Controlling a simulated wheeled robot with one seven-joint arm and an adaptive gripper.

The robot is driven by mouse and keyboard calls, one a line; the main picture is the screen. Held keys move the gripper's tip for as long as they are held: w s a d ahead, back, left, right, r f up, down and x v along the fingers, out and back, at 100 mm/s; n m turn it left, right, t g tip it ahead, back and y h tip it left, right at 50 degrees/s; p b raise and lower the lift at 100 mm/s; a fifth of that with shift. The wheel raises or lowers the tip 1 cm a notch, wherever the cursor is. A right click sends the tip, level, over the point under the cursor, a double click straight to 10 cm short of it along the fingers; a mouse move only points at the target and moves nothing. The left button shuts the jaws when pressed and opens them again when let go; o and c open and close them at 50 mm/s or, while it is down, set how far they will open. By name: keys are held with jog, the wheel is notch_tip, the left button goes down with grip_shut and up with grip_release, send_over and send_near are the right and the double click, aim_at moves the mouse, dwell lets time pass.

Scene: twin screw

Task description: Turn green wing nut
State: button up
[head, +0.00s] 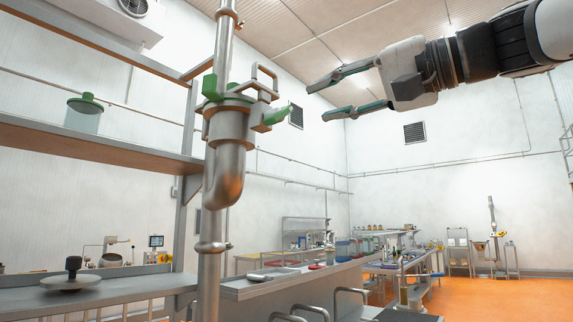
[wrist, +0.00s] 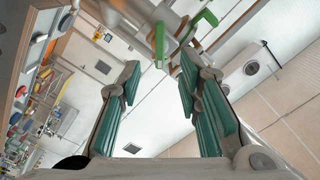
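A metal pipe fitting (head: 230,125) on a vertical pipe carries green wing nuts. One green wing nut (head: 276,116) sticks out on its right side, facing my gripper. Another green wing nut (head: 211,88) is on its left side. My gripper (head: 319,101) is open and empty, to the right of the nearer nut, with a gap between them. In the wrist view, my gripper's teal fingers (wrist: 158,70) are spread apart. Green parts of the fitting (wrist: 160,45) show beyond the fingertips, near the top edge. I cannot tell exactly which green part belongs to which nut there.
A shelf (head: 90,140) is left of the pipe, with a green-lidded jar (head: 84,115) on it. A lower bench (head: 110,292) holds a dark-knobbed lid (head: 73,275). Long work tables stand far back. The air around my gripper is clear.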

aim_at(284, 114)
jog(key=p+x, duration=0.1)
jog(key=x, duration=0.8)
jog(key=shift+w+a+p, duration=0.2)
jog(key=shift+p, duration=0.15)
grip_shut()
